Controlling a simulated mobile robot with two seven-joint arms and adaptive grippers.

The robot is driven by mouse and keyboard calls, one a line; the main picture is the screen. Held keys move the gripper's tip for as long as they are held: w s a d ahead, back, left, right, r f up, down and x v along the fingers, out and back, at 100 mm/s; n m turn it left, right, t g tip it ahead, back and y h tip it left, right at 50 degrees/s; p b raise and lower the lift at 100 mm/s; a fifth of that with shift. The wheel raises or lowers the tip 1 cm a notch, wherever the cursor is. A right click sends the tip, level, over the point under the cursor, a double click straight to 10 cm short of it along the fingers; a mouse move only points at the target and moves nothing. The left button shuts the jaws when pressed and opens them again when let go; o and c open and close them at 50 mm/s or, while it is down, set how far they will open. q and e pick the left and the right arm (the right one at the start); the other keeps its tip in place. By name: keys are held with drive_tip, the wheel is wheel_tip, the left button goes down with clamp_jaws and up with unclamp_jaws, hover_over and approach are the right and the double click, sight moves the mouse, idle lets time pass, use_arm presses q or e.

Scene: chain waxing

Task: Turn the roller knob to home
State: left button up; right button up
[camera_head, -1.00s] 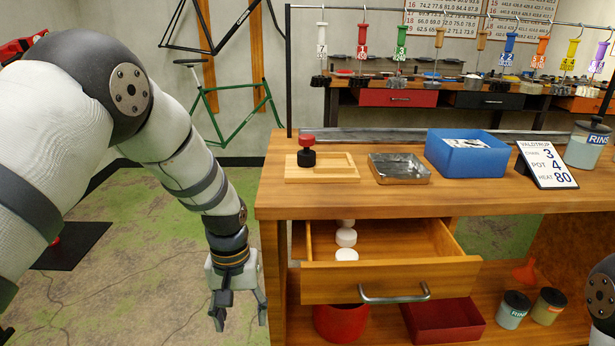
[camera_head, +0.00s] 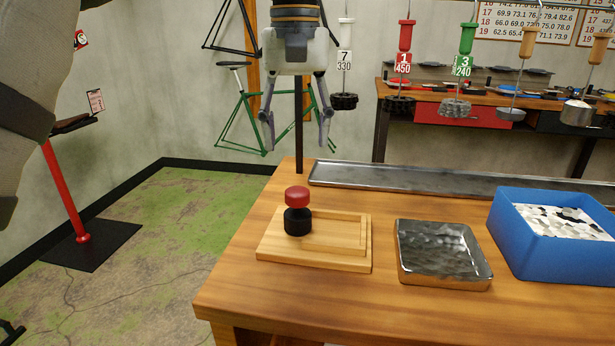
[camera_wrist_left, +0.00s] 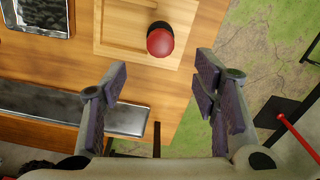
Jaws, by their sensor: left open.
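A knob (camera_head: 297,211) with a red top and black lower part stands upright on a light wooden tray (camera_head: 340,258) on the workbench. In the left wrist view the knob (camera_wrist_left: 160,40) appears at the top, beyond the fingertips, on the tray's edge region. My left gripper (camera_head: 297,140) hangs fingers down above and behind the knob in the head view. It is open and empty, clear of the knob. I see no home mark on the knob. My right gripper is out of view.
A metal pan (camera_head: 440,255) and a blue bin (camera_head: 560,240) stand right of the tray. A long metal trough (camera_head: 400,178) runs along the bench's back edge. Tools with numbered tags hang from a rail behind, near the gripper. Bench space in front of the tray is clear.

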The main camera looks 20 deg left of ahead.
sight(297, 190)
use_arm(q)
wheel_tip(297, 190, down, 9)
drive_tip(key=shift+f+p, duration=0.2)
drive_tip(key=shift+p, duration=0.25)
drive_tip(key=shift+c, duration=0.6)
drive_tip(key=c, duration=1.1)
